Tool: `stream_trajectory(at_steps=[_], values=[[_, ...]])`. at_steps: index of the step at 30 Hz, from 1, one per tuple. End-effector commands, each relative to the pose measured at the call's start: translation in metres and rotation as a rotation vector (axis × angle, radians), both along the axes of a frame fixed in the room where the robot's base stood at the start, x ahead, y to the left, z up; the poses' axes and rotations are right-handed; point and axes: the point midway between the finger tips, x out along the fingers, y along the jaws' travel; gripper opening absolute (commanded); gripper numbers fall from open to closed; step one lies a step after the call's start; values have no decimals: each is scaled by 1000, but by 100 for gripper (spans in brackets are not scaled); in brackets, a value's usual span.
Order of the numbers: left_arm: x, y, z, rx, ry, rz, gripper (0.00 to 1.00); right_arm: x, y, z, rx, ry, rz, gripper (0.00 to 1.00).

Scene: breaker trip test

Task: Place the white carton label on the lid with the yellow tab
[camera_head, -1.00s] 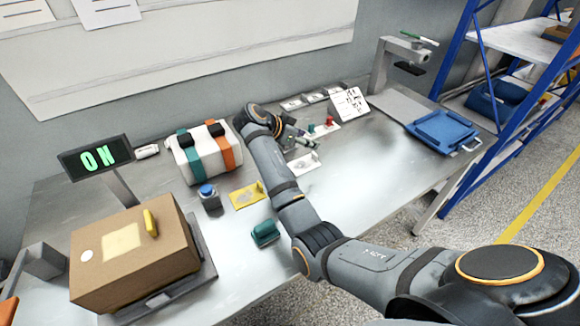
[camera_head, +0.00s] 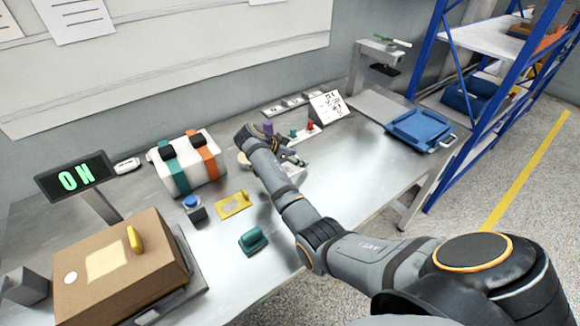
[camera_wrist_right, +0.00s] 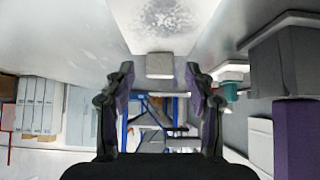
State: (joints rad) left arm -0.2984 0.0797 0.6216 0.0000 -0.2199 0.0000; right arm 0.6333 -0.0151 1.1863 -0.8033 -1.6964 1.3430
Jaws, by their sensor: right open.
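The white carton label (camera_head: 293,172) is a flat white plate on the metal table, partly hidden by my right arm. In the right wrist view, a pale plate with a speckled grey patch (camera_wrist_right: 168,18) has a small block-like tab (camera_wrist_right: 160,66). My right gripper (camera_wrist_right: 160,80) is open, with the tab between and just beyond its fingertips, not visibly gripped. In the head view, the gripper (camera_head: 284,153) is low over the label. The brown carton (camera_head: 120,270) at the left front has a lid with a yellow tab (camera_head: 135,238) and a pale square patch (camera_head: 107,259). My left gripper is out of view.
A yellow plate (camera_head: 232,204), a blue-topped button box (camera_head: 194,207) and a teal block (camera_head: 253,240) lie between label and carton. A strapped white case (camera_head: 187,164) stands behind. A blue tray (camera_head: 420,128) is at right. An "ON" display (camera_head: 76,178) stands behind the carton.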

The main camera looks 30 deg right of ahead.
Motion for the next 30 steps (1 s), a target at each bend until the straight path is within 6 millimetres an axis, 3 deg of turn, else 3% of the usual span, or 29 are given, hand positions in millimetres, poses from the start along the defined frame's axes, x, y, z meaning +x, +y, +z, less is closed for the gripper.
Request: stream_trajectory(at_steps=[10,19,23,30], values=[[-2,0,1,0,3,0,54,0,-9,-10,1,-1,0,53],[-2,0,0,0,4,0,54,0,-9,-10,1,-1,0,13],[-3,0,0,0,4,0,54,0,-9,-10,1,-1,0,7],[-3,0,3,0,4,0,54,1,-10,-7,0,-1,1,7]])
